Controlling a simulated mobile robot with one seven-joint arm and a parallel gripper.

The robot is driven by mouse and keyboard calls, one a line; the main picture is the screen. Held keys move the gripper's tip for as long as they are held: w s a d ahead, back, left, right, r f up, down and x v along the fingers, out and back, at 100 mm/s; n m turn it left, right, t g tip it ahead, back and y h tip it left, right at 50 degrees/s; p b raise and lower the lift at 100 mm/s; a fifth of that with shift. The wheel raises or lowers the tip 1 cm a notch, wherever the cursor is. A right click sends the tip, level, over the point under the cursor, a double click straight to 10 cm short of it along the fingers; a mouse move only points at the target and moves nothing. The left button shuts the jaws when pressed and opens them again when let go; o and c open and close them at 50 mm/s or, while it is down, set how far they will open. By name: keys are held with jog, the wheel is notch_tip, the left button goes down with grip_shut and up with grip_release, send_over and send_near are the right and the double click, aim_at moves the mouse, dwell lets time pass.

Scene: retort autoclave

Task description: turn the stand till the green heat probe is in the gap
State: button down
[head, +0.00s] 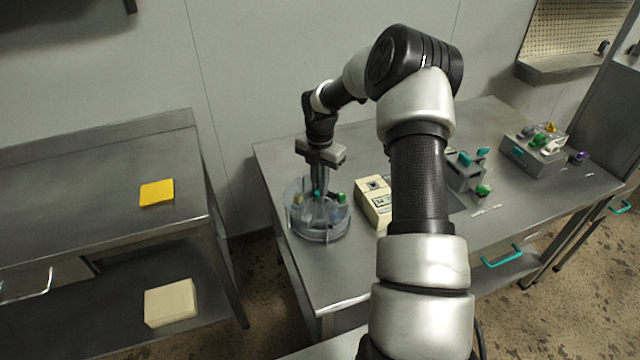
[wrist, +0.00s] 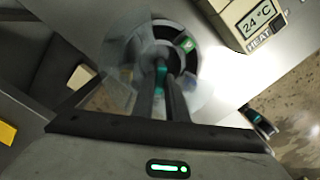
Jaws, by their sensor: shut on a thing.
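The round stand (head: 320,232) with a clear wall is on the near left part of the steel table. It also shows in the wrist view (wrist: 120,62), blurred. My gripper (head: 318,190) points down into its middle and is shut on a teal grip (wrist: 160,72) there. The green heat probe (head: 341,197) is at the right side of the stand in the head view. In the wrist view the green piece (wrist: 186,44) is up and to the right of my fingertips. I cannot tell where the gap in the wall is, or whether the probe is in it.
A cream heat unit (head: 374,203) with a display reading 24 °C in the wrist view (wrist: 250,20) stands just right of the stand. Grey holders (head: 464,172) with coloured pieces are further right. A yellow pad (head: 157,193) lies on the left bench.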

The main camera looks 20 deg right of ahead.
dwell(0.5)
jog(key=c, duration=1.8)
grip_release()
jog(key=shift+o, duration=0.2)
jog(key=shift+r, duration=0.15)
notch_tip(320, 180, up, 17)
jog(key=shift+r, duration=0.1)
